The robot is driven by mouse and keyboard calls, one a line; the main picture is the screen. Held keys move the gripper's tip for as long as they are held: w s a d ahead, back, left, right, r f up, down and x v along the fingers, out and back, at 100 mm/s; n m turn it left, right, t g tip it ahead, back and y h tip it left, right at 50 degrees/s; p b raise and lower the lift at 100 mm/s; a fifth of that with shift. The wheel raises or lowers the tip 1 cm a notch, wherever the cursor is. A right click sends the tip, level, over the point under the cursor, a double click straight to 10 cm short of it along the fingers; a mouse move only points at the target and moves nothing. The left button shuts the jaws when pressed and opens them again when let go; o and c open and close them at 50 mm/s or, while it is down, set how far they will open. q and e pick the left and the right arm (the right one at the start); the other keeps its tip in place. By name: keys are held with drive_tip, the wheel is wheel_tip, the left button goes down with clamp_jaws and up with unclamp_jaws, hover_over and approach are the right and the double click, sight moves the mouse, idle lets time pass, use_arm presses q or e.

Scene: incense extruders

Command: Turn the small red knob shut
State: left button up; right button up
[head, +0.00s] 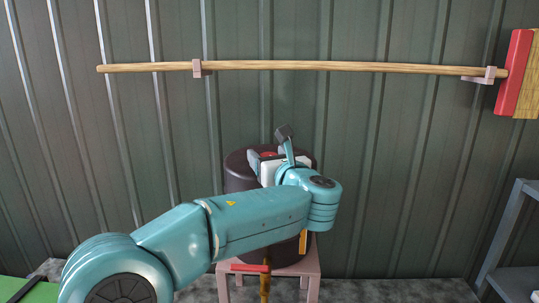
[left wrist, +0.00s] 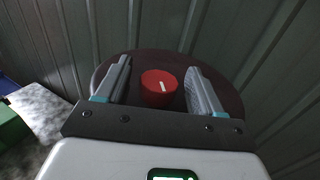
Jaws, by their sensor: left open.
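The small red knob (left wrist: 159,88) sits on top of a dark brown cylinder (left wrist: 224,92). It is round, with a white line mark on its top face. In the left wrist view my left gripper (left wrist: 157,80) is open, with one finger on each side of the knob and gaps to both. In the head view my left gripper (head: 268,157) is over the top of the cylinder (head: 238,180), and a bit of the red knob (head: 268,155) shows between its parts. My arm hides much of the cylinder. My right gripper is not in view.
The cylinder stands on a pinkish stool (head: 312,270). A red bar (head: 249,268) shows low at its front. A corrugated metal wall (head: 400,150) is close behind, with a long wooden pole (head: 330,66) on brackets. A grey shelf (head: 510,235) is at right.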

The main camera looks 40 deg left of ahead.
use_arm(q)
drive_tip(key=shift+s+r, duration=0.1)
drive_tip(key=shift+s, duration=0.1)
drive_tip(key=shift+c, duration=0.3)
drive_tip(key=c, duration=0.5)
drive_tip(key=shift+w, duration=0.15)
drive_tip(key=c, duration=0.4)
drive_tip(key=shift+a+f+m+t+h+b, duration=0.1)
drive_tip(key=shift+f+m+t+h+b, duration=0.05)
drive_tip(key=shift+m+t+h+b, duration=0.9)
drive_tip(key=shift+f+m+t+h+b, duration=0.1)
drive_tip(key=shift+m+t+h+b, duration=0.55)
drive_tip(key=shift+t, duration=0.7)
drive_tip(key=shift+m+t+h+b, duration=0.4)
drive_tip(key=shift+m+t+h, duration=0.6)
drive_tip(key=shift+m+h, duration=0.1)
drive_tip(key=shift+r+m+t+h+b, duration=0.1)
drive_tip(key=shift+m+t+h+b, duration=0.2)
drive_tip(key=shift+m+t+h, duration=0.6)
drive_tip(key=shift+h, duration=0.5)
